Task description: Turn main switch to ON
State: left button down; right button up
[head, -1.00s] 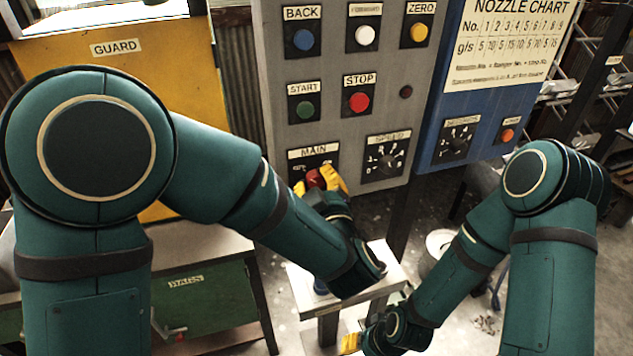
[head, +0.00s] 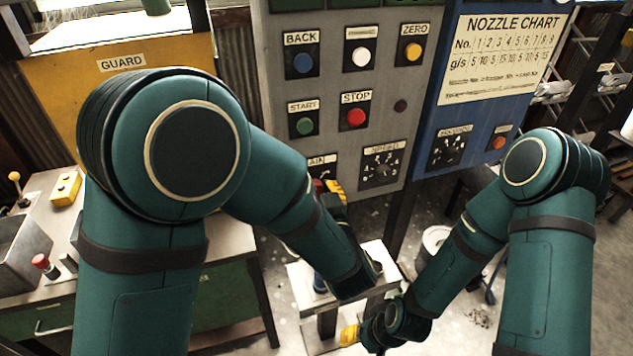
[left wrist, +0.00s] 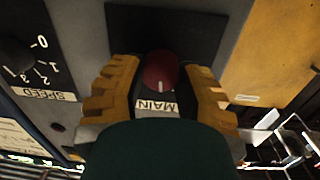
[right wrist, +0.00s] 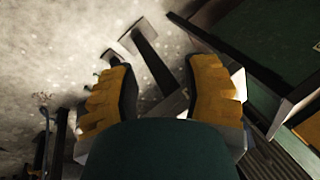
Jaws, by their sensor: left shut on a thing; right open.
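The main switch is a red knob (left wrist: 160,70) on a dark plate of the grey control panel (head: 385,207), beside a label reading MAIN, upside down in the left wrist view. A white mark shows on the knob's near edge; its ON and OFF marks cannot be read. My left gripper (left wrist: 160,82) has its yellow fingers on both sides of the knob and is shut on it. In the head view my left gripper (head: 332,187) and arm partly hide the switch and its label. My right gripper (head: 349,335) is open and empty, low in front of the panel; the right wrist view shows its fingers (right wrist: 162,78) apart.
The speed dial (head: 381,167) is right of the switch, with the green start button (head: 305,126) and red stop button (head: 355,117) above. A small light-topped stand (head: 375,258) is below. A blue nozzle-chart panel (head: 435,125) stands to the right.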

pick_arm(q)
jog(key=shift+w+d+r+m+y+p, duration=0.1)
jog(key=shift+m+y+p, duration=0.1)
jog(key=shift+m+p, duration=2.2)
jog(key=shift+r+m+y+p, duration=0.1)
jog(key=shift+m+y+p, duration=0.1)
jog(key=shift+m+p, duration=2.2)
pick_arm(e)
notch_tip(320, 180, up, 10)
jog(key=w, duration=0.2)
jog(key=shift+d+t, duration=0.2)
jog(key=shift+t, duration=0.1)
pick_arm(q)
jog(key=shift+f, duration=0.1)
pick_arm(e)
jog(key=shift+r, duration=0.15)
pick_arm(q)
jog(key=c, duration=0.6)
grip_release()
jog(key=shift+f, duration=0.1)
jog(key=v, duration=1.2)
jog(key=shift+r, duration=0.3)
